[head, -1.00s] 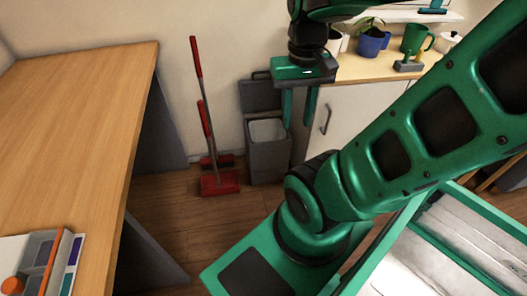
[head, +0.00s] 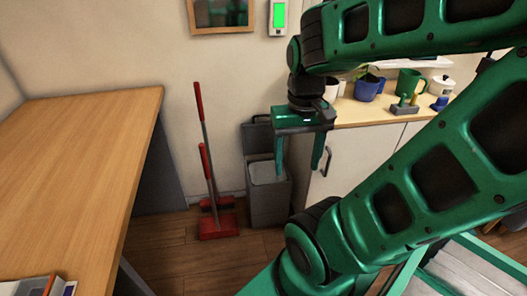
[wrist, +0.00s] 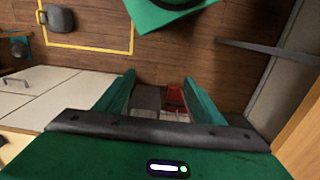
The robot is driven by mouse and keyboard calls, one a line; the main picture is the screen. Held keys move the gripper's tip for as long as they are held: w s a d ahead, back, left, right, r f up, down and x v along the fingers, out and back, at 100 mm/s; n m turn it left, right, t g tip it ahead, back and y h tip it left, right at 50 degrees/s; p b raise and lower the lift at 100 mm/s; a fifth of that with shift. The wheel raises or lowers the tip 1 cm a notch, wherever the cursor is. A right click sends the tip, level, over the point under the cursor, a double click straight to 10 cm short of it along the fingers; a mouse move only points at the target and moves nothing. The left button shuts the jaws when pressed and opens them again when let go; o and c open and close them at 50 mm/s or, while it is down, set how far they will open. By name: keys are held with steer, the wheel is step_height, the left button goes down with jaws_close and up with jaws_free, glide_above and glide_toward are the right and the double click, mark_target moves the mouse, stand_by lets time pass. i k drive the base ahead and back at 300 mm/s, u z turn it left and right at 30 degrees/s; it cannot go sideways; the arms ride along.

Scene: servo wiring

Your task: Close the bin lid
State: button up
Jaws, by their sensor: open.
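The grey bin (head: 268,197) stands on the floor against the wall, beside the white cabinet. Its lid (head: 257,139) is up, leaning back towards the wall, and the light inside of the bin shows. My gripper (head: 298,171) points down with its fingers apart and nothing between them. In the head view its left finger overlaps the bin's right part, but the gap in depth is hard to judge. In the wrist view a small grey shape (wrist: 146,98), likely the bin or its lid, shows between the fingers (wrist: 160,88).
A red broom and dustpan (head: 218,226) stand left of the bin. A wooden table (head: 75,170) fills the left side. The cabinet (head: 345,165) on the right carries pots, a plant and mugs. Wooden floor is clear in front of the bin.

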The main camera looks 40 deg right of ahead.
mark_target(258, 137)
steer(key=k, duration=0.6)
steer(key=z, duration=0.6)
steer(key=i, duration=1.7)
steer(key=u, duration=0.1)
